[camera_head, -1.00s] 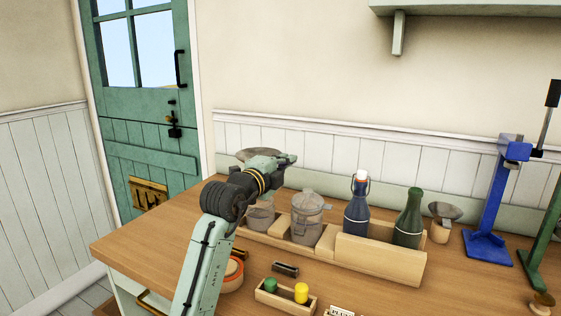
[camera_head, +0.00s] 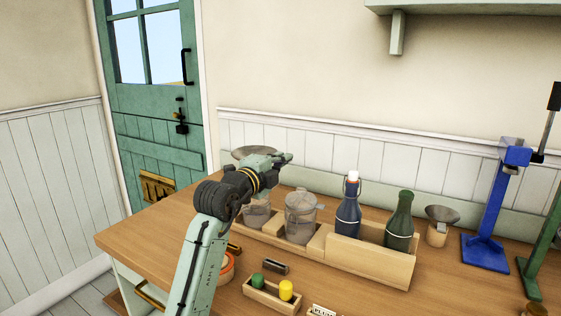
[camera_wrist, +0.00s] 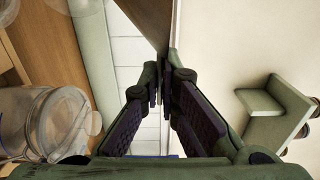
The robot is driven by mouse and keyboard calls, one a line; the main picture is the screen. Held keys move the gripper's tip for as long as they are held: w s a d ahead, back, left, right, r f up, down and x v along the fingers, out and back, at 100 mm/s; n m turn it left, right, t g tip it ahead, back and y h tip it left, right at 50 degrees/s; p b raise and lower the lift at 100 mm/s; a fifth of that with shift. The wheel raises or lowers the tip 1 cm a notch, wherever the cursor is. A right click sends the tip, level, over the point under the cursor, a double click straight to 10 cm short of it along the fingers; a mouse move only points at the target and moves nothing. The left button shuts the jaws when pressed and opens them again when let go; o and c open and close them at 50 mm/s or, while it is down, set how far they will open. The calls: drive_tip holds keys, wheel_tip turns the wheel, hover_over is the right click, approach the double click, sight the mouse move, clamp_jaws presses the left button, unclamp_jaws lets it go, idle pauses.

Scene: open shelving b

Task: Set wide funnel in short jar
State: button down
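The wide funnel (camera_head: 250,152) is a dark grey, shallow cone, held high with its rim roughly level. My gripper (camera_head: 285,158) is closed on the right side of its rim, above the rack of jars. In the wrist view my gripper's fingertips (camera_wrist: 165,78) meet at the edge of the funnel (camera_wrist: 150,18). The short jar (camera_head: 256,212) is clear and stands in the left part of a wooden rack, below my gripper and apart from the funnel. My arm partly hides it.
A taller clear jar (camera_head: 300,218) stands right of the short jar. A blue bottle (camera_head: 348,215) and a green bottle (camera_head: 400,222) occupy the wooden rack (camera_head: 372,263). A smaller funnel (camera_head: 441,214) sits in a wooden cup. A blue stand (camera_head: 487,220) is at right.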

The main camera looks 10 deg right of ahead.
drive_tip(key=shift+b, duration=0.45)
wheel_tip(320, 180, down, 6)
drive_tip(key=b, duration=0.5)
drive_tip(key=shift+r, duration=0.15)
drive_tip(key=shift+b, duration=0.75)
idle(1.4)
drive_tip(key=shift+s+f+b, duration=0.1)
drive_tip(key=shift+f+b, duration=1.65)
drive_tip(key=shift+f, duration=0.2)
